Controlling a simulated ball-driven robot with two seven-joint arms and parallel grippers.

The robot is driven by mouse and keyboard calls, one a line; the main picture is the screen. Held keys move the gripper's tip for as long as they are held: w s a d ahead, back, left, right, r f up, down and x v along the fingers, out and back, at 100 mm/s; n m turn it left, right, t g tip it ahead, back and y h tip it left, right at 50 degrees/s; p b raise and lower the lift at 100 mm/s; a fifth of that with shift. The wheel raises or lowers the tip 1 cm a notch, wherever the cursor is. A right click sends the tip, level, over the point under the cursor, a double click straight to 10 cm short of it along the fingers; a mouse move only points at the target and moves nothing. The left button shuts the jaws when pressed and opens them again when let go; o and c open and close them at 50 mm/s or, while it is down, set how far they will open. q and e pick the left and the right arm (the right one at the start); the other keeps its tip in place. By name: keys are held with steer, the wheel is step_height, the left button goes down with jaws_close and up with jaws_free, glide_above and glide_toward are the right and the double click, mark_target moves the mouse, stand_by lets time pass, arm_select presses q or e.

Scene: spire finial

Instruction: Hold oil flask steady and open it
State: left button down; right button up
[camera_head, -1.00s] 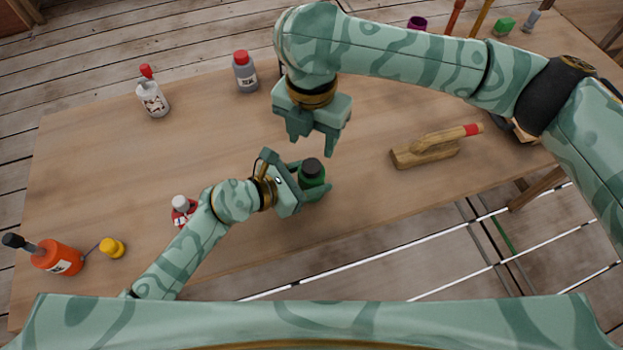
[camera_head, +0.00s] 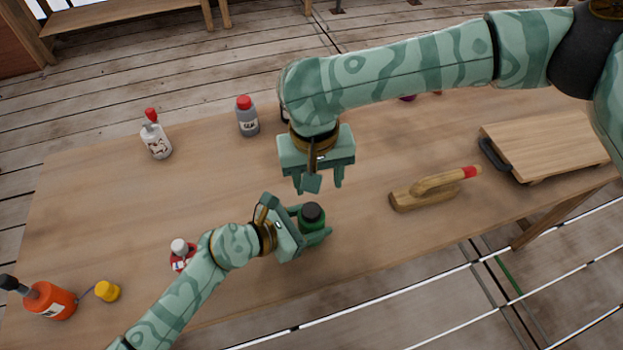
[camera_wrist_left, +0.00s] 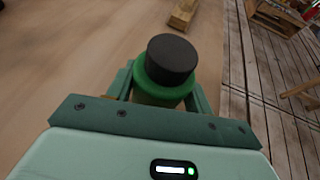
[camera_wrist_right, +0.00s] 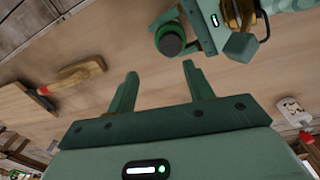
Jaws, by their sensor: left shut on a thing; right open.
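The oil flask (camera_head: 313,222) is green with a black cap (camera_head: 312,212) and stands upright near the table's front edge. The cap is on it, and it also shows in the left wrist view (camera_wrist_left: 171,60). My left gripper (camera_head: 318,234) is shut around the flask's body from the left, below the cap. My right gripper (camera_head: 321,186) is open and empty, pointing down above the table just behind the flask. In the right wrist view its two fingers (camera_wrist_right: 160,88) are spread apart, with the flask's cap (camera_wrist_right: 170,42) beyond them.
A wooden float with a red-tipped handle (camera_head: 430,190) lies to the right, and a wooden board (camera_head: 550,145) beyond it. A white bottle (camera_head: 156,142) and grey bottle (camera_head: 247,118) stand at the back.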

mark_target(312, 210)
steer(key=m, duration=0.4)
steer(key=a+m, duration=0.1)
steer(key=m, duration=0.2)
steer(key=shift+s+a+f+y, duration=0.1)
steer(key=shift+s+f+y, duration=0.05)
steer(key=shift+s+y, duration=0.2)
steer(key=shift+f, duration=0.25)
step_height(312, 210, down, 8)
steer(key=shift+r, duration=0.25)
steer(key=shift+c, duration=0.3)
steer(key=c, duration=0.9)
steer(key=o, duration=1.1)
steer(key=shift+c, duration=0.2)
steer(key=shift+r, duration=0.15)
